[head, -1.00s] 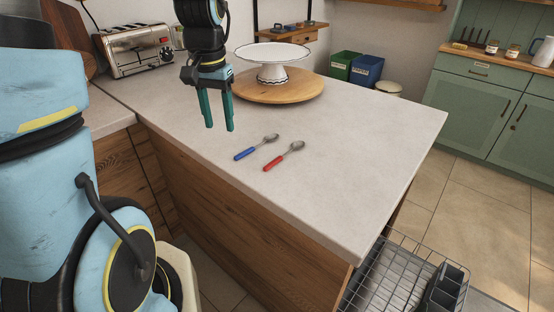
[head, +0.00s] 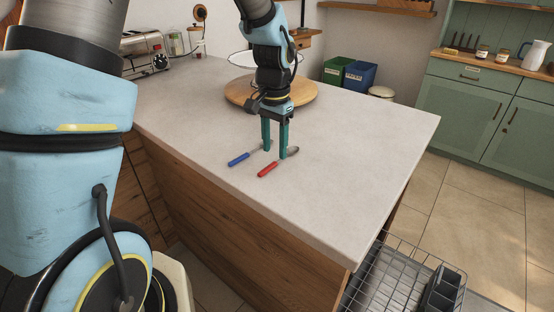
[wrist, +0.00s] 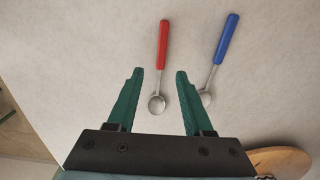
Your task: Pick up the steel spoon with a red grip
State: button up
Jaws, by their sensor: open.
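The steel spoon with a red grip (head: 268,169) lies on the pale countertop (head: 370,150), its bowl partly behind a finger in the head view. In the wrist view its red grip (wrist: 163,44) points up the picture, and its bowl (wrist: 156,104) shows between the fingertips. My gripper (head: 275,154) is open and empty, above the spoons. It also shows in the wrist view (wrist: 159,73), its two green fingers on either side of the red spoon's lower part. I cannot tell the exact height left above the counter.
A spoon with a blue grip (head: 239,159) lies close beside the red one, its bowl (wrist: 206,98) near the right finger in the wrist view. The counter to the right is clear.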

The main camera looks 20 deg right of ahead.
aim_at(275, 162)
jog(key=shift+f+p, duration=0.4)
jog(key=shift+f, duration=1.3)
grip_shut()
